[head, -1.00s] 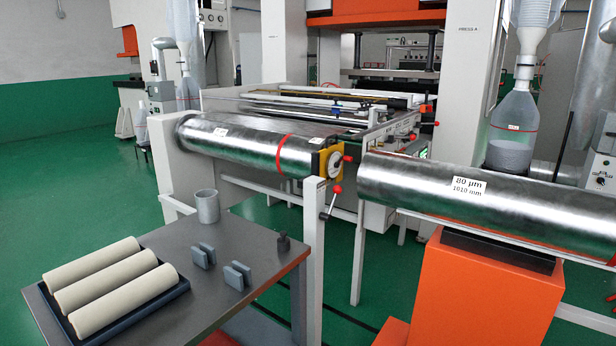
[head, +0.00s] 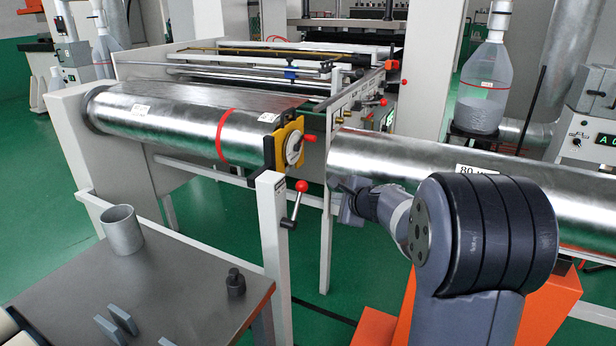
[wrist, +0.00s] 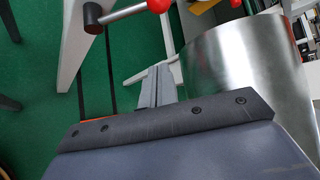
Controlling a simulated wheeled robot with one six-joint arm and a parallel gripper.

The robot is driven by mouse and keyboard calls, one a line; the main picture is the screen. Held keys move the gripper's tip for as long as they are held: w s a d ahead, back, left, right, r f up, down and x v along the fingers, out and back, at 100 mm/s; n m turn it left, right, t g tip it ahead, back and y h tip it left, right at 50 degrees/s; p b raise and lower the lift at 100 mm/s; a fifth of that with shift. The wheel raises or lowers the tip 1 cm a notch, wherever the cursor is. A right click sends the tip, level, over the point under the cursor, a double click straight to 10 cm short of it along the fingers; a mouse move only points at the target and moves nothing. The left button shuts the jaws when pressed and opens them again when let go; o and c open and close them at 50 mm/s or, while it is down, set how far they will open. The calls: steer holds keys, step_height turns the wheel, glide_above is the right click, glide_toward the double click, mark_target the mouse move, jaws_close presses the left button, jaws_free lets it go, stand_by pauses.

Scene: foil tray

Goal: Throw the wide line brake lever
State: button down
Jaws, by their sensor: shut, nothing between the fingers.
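A lever with a grey shaft and red ball knob (head: 301,186) is mounted on the white post (head: 272,220) at the roll's near end. It points up and slightly right, with a small dark label too small to read beside it. In the wrist view the lever (wrist: 125,10) shows at the top edge, its red ball beyond my fingertips. My gripper (head: 342,193) is to the right of the lever, apart from it, below the right-hand roll. Its fingers (wrist: 157,85) are shut and empty in the wrist view.
A second red knob (head: 308,138) sits on the yellow bracket (head: 281,155) above the lever. A large metal roll (head: 370,160) is close above my gripper. The grey table (head: 180,290) with a cup (head: 122,230) stands at lower left. More red knobs (head: 381,101) are behind.

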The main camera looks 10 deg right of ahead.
mark_target(297, 204)
steer(key=w+d+r+x, duration=0.1)
steer(key=x, duration=1)
steer(key=shift+m, duration=0.3)
steer(key=a, duration=0.1)
steer(key=s+a+r+p, duration=0.1)
steer(key=a+r+p, duration=0.1)
steer(key=shift+s+a+r, duration=0.15)
steer(key=shift+s+r, duration=0.05)
steer(key=shift+s, duration=0.1)
steer(key=shift+s+f+b, duration=0.1)
steer(key=shift+b, duration=0.95)
steer(key=shift+a+r+t+b, duration=0.1)
steer(key=shift+r+t+b, duration=0.1)
steer(key=shift+t+b, duration=0.15)
